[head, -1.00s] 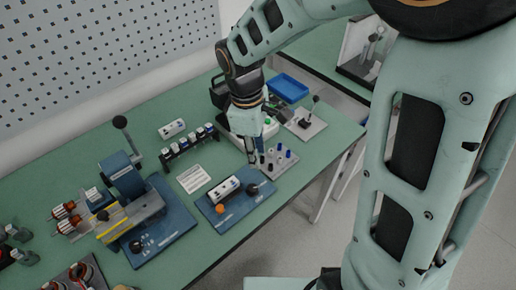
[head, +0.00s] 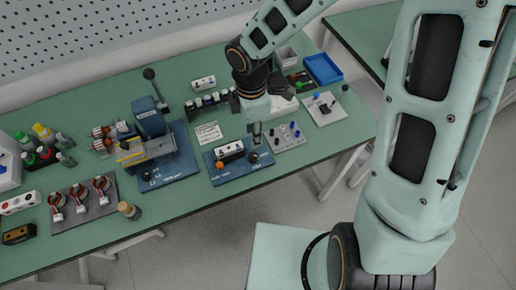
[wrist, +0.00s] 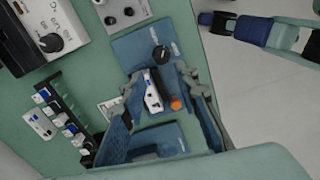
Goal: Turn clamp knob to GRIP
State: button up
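A blue plate (head: 222,173) on the green bench carries a white block with dark ports (head: 230,151), an orange button (head: 220,165) and a black knob (head: 253,157). In the wrist view the black knob (wrist: 160,55) has a pale mark and lies just beyond the fingertips; small labels beside it are unreadable. The white block (wrist: 153,92) and orange button (wrist: 175,103) show between the fingers. My gripper (head: 257,138) is above the plate's right end, close to the knob. In the wrist view my gripper (wrist: 162,74) is open and empty. A second blue plate (head: 170,177) bears another black knob (head: 146,176); I cannot tell which is the clamp knob.
A grey plate with pegs (head: 289,137) stands close to the right of my gripper. A lever machine (head: 150,120) stands left. Behind are a rack of small blocks (head: 210,101) and a printed card (head: 208,132). A blue tray (head: 322,69) is at the back right.

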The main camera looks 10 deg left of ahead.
aim_at(253, 155)
notch_tip(253, 155, down, 11)
jog(key=shift+s+a+r+b, duration=0.1)
jog(key=shift+s+b, duration=0.05)
jog(key=shift+b, duration=0.5)
jog(key=shift+c, duration=0.6)
grip_shut()
